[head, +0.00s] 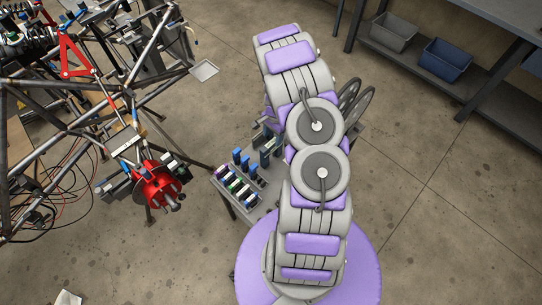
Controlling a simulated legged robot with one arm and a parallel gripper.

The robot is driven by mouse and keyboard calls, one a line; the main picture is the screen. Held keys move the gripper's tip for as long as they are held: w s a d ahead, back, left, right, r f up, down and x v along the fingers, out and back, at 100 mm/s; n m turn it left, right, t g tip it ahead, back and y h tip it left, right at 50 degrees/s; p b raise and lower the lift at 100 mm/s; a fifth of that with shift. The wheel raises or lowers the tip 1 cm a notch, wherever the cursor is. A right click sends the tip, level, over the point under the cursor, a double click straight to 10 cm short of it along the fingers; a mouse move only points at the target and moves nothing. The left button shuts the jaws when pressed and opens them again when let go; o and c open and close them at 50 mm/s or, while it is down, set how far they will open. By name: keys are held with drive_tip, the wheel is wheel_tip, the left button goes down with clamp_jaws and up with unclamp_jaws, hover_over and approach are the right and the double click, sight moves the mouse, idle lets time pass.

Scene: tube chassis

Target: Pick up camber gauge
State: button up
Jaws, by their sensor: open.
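I cannot single out the camber gauge for certain in the head view. A small cart top (258,201) stands left of my arm and holds several small blue, green and dark items (238,183), too small to name. My grey and purple arm stretches up the middle of the picture and covers part of the cart top. My gripper does not show; the arm's far end shows no fingers.
The tube chassis (57,128) fills the left side, with loose cables below it. A grey bin (393,32) and a blue bin (446,60) stand on a low shelf at the upper right. The concrete floor (440,180) on the right is clear.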

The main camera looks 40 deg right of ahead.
sight(272, 142)
drive_tip(key=shift+a+f+b, duration=0.15)
drive_tip(key=shift+f+b, duration=0.15)
drive_tip(key=shift+f, duration=1.05)
drive_tip(key=shift+a+f+b, duration=0.15)
drive_tip(key=shift+f+b, duration=0.1)
drive_tip(key=shift+f, duration=1.05)
drive_tip(key=shift+f, duration=0.2)
drive_tip(key=shift+c, duration=0.4)
clamp_jaws()
